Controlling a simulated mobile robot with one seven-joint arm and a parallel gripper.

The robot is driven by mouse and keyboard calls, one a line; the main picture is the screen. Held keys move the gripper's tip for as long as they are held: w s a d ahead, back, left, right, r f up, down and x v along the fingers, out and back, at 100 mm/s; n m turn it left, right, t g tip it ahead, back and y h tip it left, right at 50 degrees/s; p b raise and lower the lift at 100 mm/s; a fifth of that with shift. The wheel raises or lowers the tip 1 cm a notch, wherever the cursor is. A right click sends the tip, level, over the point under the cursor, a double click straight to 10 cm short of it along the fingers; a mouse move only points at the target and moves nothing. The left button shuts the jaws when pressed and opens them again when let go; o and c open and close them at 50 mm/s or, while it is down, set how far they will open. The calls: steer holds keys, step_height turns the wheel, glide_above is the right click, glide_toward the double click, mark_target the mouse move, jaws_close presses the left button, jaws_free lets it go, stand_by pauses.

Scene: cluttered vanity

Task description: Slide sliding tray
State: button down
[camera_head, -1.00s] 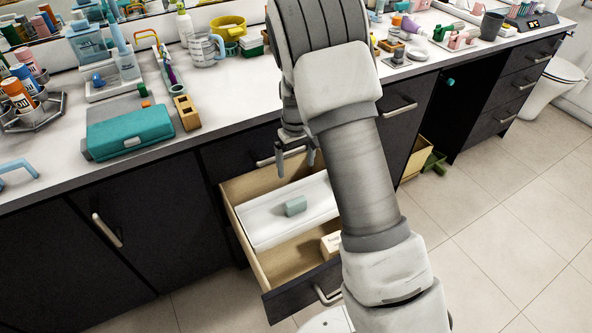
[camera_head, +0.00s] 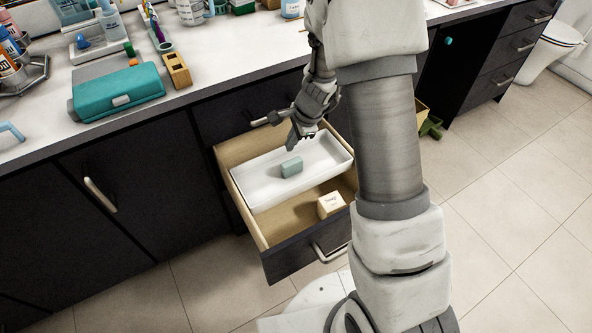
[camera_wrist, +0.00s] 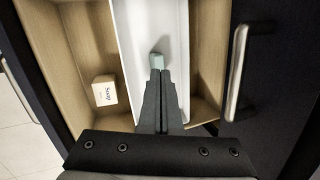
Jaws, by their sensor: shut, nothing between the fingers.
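The sliding tray is a white, shallow, long tray (camera_head: 262,194) in the back part of an open drawer (camera_head: 293,252). It also shows in the wrist view (camera_wrist: 133,25). My gripper (camera_head: 291,147) is shut and empty, pointing down over the back side of the tray. In the wrist view its fingers (camera_wrist: 160,76) overlap the tray and hide part of it. I cannot tell whether the fingertips touch the tray or block.
A cream soap box (camera_head: 331,205) lies on the drawer floor in front of the tray, also in the wrist view (camera_wrist: 104,91). The counter edge and an upper drawer handle (camera_head: 270,117) are close to my gripper. Wooden floor shows in front of the tray.

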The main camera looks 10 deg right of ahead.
mark_target(305, 183)
steer(key=s+d+f+m+t+h+b, duration=0.1)
steer(key=s+d+f+m, duration=0.15)
steer(key=m, duration=0.55)
steer(key=s+d+f+m+b, duration=0.15)
steer(key=s+m, duration=0.25)
steer(key=m, duration=0.4)
steer(key=b+x, duration=0.1)
steer(key=x, duration=0.1)
steer(key=b+x, duration=0.2)
steer(key=x, duration=0.1)
steer(key=b+x, duration=0.2)
steer(key=x, duration=0.1)
steer(key=shift+w+d+f, duration=0.15)
steer(key=shift+w+d, duration=0.05)
steer(key=shift+w, duration=0.25)
steer(key=w, duration=0.1)
steer(key=w+a+p, duration=0.1)
steer(key=shift+w, duration=0.4)
steer(key=shift+w+a+f, duration=0.1)
steer(key=shift+w+a, duration=0.1)
steer(key=shift+w, duration=0.5)
steer(key=shift+w+p, duration=0.1)
steer(key=shift+p, duration=0.25)
